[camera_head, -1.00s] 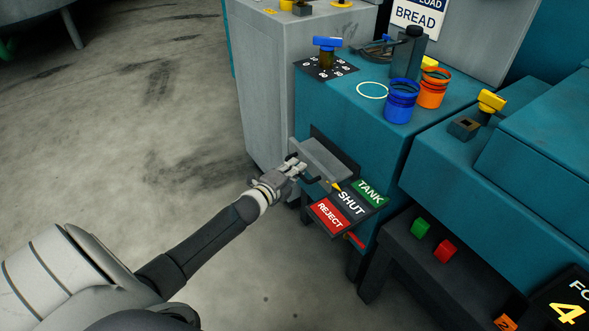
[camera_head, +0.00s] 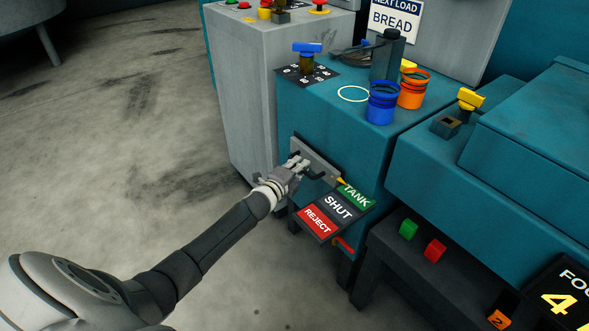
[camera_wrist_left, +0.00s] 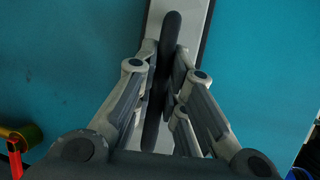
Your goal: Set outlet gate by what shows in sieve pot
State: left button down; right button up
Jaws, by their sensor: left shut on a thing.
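The outlet gate is a grey plate (camera_head: 318,160) on the teal machine's front, with a dark handle and a yellow pointer (camera_head: 342,182). The pointer stands at the green TANK label (camera_head: 356,196), above the SHUT (camera_head: 338,207) and red REJECT (camera_head: 316,221) labels. My left gripper (camera_head: 298,164) is shut on the gate handle. In the left wrist view the dark handle (camera_wrist_left: 172,35) runs between the fingers, over the pale plate (camera_wrist_left: 200,20). A blue pot (camera_head: 381,103) and an orange pot (camera_head: 411,90) stand on the machine top; I cannot make out their contents. My right gripper is not in view.
A blue-handled knob (camera_head: 307,48) stands on a dial plate at the back. A sign reads NEXT LOAD BREAD (camera_head: 392,18). Green (camera_head: 408,229) and red (camera_head: 434,249) blocks sit on a dark low shelf at right. Open floor (camera_head: 120,150) lies at left.

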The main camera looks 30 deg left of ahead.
pick_arm(q)
jog(key=shift+w+r, duration=0.1)
jog(key=shift+r, duration=0.05)
jog(key=c, duration=1.5)
grip_release()
jog(key=shift+w+d, duration=0.15)
jog(key=s, duration=0.4)
jog(key=s+r, duration=0.1)
jog(key=s, duration=0.3)
jog(key=s+r, duration=0.1)
jog(key=s, duration=0.3)
jog(key=shift+w, duration=0.1)
